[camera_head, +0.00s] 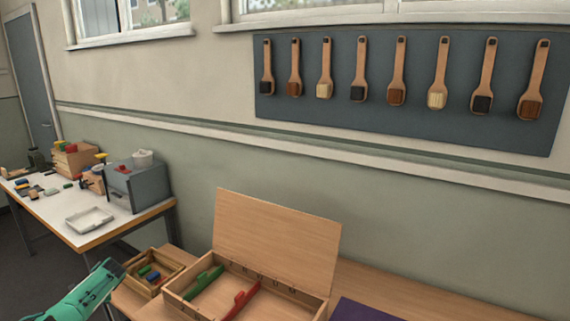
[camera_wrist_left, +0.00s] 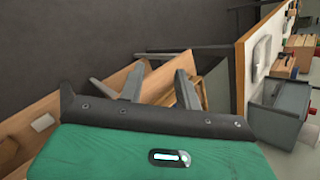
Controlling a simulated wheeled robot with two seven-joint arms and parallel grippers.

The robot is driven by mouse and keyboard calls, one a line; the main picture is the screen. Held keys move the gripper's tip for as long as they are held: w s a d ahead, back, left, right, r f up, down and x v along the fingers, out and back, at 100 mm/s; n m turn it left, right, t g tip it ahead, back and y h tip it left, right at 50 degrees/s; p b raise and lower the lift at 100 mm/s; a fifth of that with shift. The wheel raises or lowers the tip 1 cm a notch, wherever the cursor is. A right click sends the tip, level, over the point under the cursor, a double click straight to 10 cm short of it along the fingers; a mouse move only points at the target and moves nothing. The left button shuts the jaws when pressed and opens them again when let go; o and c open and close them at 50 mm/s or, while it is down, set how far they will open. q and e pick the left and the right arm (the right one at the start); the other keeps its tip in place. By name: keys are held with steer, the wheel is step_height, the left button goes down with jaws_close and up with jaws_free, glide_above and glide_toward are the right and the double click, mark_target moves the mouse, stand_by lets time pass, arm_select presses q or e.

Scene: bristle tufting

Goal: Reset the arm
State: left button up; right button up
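My left arm (camera_head: 82,296), green with a dark end, comes in at the lower left of the head view, in front of the white table and left of the small wooden tray. In the left wrist view my left gripper (camera_wrist_left: 160,80) has its two grey fingers apart, with nothing held between them. Wooden pieces show behind the fingers, at some distance. My right arm and right gripper are in neither view.
An open wooden box (camera_head: 278,292) with a green and a red piece stands on the wooden bench. A small tray (camera_head: 137,286) of coloured blocks is left of it. The white table (camera_head: 62,218) holds a grey bin (camera_head: 140,188). Several brushes hang on a wall panel (camera_head: 410,118).

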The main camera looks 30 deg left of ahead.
arm_select(q)
steer(key=s+a+f+t, duration=0.1)
steer(key=s+f, duration=0.4)
steer(key=s, duration=0.4)
steer(key=s+f+t, duration=0.1)
steer(key=s+f, duration=0.5)
steer(key=s, duration=0.4)
steer(key=s+a+f+t, duration=0.1)
steer(key=s+f, duration=0.4)
steer(key=s, duration=0.4)
steer(key=s+d+f+n+h, duration=0.15)
steer(key=s+d+f, duration=0.25)
steer(key=d+f, duration=0.9)
steer(key=s+d+f+n+h, duration=0.1)
steer(key=s+d+f+h, duration=0.2)
steer(key=d+f, duration=1.05)
steer(key=s+d+f+h, duration=0.1)
steer(key=d+f+h, duration=0.1)
steer(key=d, duration=1.9)
steer(key=s+d+f+n+g+h, duration=0.1)
steer(key=d+f+h, duration=0.1)
steer(key=d, duration=1.8)
steer(key=shift+s+d+f, duration=0.35)
steer(key=shift+s+f, duration=0.05)
steer(key=shift+f, duration=0.05)
